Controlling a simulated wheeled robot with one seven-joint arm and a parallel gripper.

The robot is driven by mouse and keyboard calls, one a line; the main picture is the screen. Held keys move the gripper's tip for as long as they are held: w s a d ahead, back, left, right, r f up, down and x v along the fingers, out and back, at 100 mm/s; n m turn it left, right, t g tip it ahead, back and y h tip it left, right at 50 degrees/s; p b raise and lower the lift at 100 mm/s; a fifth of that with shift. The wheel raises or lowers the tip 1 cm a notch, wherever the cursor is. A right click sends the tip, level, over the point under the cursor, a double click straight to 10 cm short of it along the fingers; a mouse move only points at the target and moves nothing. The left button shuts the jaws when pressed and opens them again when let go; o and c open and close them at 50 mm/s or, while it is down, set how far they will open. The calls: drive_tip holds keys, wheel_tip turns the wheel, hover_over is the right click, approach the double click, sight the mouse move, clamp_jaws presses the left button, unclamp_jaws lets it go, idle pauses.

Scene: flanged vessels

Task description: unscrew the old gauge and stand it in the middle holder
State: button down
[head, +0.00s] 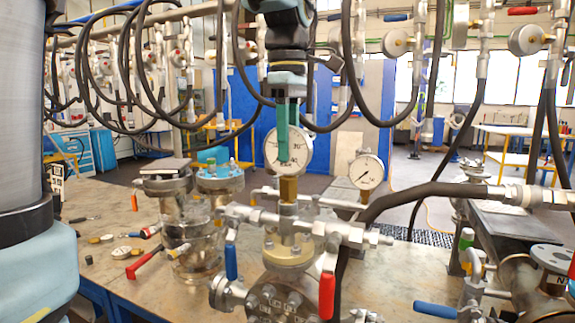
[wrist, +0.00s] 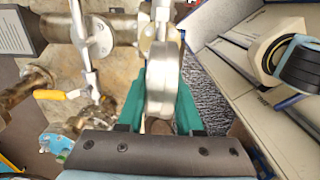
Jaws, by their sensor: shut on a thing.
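The gauge (head: 270,152), with a round white dial, stands upright on a brass stem (head: 288,188) above the valve manifold (head: 290,230). The stem appears seated in the manifold's top fitting. My gripper (head: 288,150) comes down from above, its green fingers shut on the gauge's case and covering part of the dial. In the wrist view the gauge (wrist: 162,85) shows edge-on between the two green fingers. I cannot make out the middle holder in either view.
Red (head: 327,293) and blue (head: 231,262) valve handles hang close below. A flanged vessel (head: 195,235) stands to the left. Small loose parts (head: 121,254) lie on the table (head: 110,205). Black hoses loop overhead.

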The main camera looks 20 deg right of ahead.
drive_tip(key=n, duration=0.3)
drive_tip(key=shift+n, duration=0.3)
drive_tip(key=shift+r, duration=0.15)
drive_tip(key=shift+r+p, duration=1.05)
drive_tip(key=shift+p, duration=0.05)
wheel_tip(320, 180, up, 4)
drive_tip(key=p, duration=0.4)
